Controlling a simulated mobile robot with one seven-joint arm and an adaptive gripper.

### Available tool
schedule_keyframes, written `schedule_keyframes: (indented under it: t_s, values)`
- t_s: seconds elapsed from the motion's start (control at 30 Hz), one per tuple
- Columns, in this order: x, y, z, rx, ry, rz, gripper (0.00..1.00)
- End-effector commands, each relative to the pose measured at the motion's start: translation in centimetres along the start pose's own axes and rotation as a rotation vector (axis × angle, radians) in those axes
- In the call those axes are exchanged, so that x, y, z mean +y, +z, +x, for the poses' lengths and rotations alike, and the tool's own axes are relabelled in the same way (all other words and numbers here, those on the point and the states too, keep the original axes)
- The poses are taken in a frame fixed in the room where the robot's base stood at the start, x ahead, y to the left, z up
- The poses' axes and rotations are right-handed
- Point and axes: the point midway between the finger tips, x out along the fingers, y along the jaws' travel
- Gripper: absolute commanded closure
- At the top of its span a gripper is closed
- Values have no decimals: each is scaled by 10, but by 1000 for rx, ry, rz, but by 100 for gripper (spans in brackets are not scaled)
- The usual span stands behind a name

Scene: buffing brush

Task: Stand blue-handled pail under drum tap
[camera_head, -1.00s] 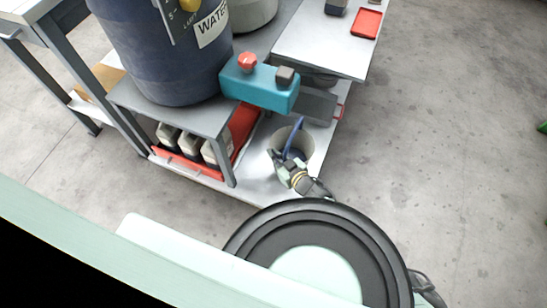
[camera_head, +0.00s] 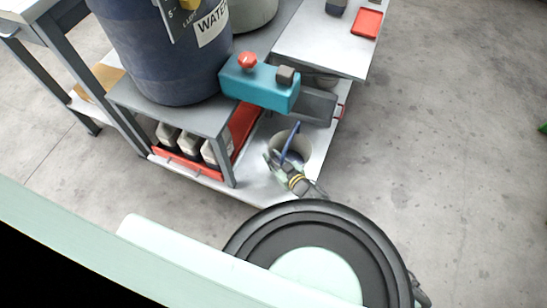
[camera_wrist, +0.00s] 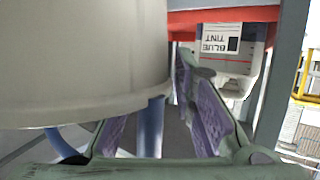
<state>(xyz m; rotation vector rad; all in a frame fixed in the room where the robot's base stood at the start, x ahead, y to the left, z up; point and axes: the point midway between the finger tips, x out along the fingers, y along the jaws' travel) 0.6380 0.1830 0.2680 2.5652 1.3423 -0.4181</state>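The pale grey pail (camera_head: 300,155) with a blue handle (camera_head: 290,145) is upright over the low white shelf, just right of the bottle tray. My gripper (camera_head: 276,160) is at its near left side, fingers apart around part of the handle. The wrist view shows the pail wall (camera_wrist: 80,60) close by and the blue handle (camera_wrist: 150,128) between the purple pads, with gaps. The dark blue water drum (camera_head: 165,50) stands on the grey stand. A teal block (camera_head: 262,85) with a red knob (camera_head: 247,62) is at its front right; the spout is hidden.
A red tray (camera_head: 190,163) of several bottles lies under the stand, left of the pail. A grey bin (camera_head: 318,105) is behind the pail. A stand leg (camera_head: 226,162) is close left of my gripper.

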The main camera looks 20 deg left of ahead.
Motion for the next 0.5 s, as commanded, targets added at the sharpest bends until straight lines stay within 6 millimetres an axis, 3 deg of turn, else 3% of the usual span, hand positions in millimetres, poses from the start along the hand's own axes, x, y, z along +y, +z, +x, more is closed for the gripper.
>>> schedule_keyframes:
  t_s: [0.3,0.5]
  values:
    - [1,-1,-4,0,1,-1,75]
    - [2,0,-33,-3,3,-1,75]
